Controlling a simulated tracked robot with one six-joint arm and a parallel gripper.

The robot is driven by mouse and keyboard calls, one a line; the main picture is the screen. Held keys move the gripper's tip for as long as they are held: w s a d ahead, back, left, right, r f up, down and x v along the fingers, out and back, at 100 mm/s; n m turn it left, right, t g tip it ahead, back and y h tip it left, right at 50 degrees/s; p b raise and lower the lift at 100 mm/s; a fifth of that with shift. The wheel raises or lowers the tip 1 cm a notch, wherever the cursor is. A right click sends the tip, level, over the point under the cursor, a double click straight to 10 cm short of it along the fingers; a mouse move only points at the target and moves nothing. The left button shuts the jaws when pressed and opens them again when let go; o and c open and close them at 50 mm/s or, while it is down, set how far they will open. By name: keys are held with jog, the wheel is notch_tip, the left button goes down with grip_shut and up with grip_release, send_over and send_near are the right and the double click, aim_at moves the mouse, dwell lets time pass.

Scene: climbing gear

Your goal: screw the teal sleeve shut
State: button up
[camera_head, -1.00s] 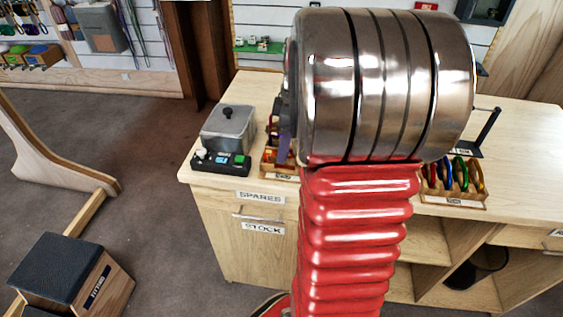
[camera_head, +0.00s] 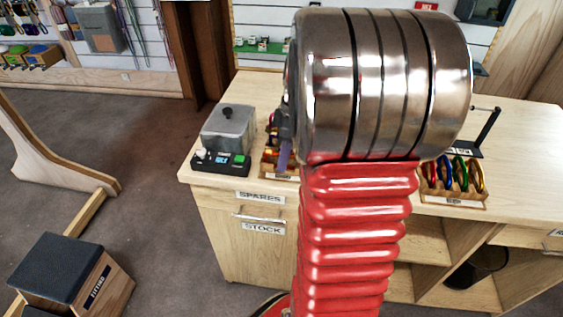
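The teal sleeve cannot be made out in this view. The large metal joint and red ribbed column of my own arm fill the middle and hide much of the counter. Only a dark part of my gripper (camera_head: 286,122) shows past the joint's left edge, above a wooden rack (camera_head: 277,171) with orange and red gear. A narrow purple piece (camera_head: 283,156) hangs just below it; I cannot tell whether it is held. The fingertips are not clear. Carabiners in green, blue, red and yellow (camera_head: 462,175) stand in a second wooden rack (camera_head: 448,198) right of my arm.
A grey lidded box (camera_head: 228,128) stands behind a black block with coloured buttons (camera_head: 220,163) on the counter's left end. A black stand (camera_head: 487,130) is at the right. The counter's left front (camera_head: 218,184) is clear. A dark-topped wooden box (camera_head: 50,268) sits on the floor.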

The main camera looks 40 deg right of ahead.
jog(key=shift+s+a, duration=0.45)
jog(key=shift+a, duration=0.1)
dwell(0.4)
jog(key=shift+r, duration=1.45)
jog(key=shift+w+d, duration=0.45)
jog(key=shift+d, duration=0.15)
dwell(0.3)
jog(key=shift+f, duration=1.45)
jog(key=shift+s+a, duration=0.5)
jog(key=shift+a, duration=0.05)
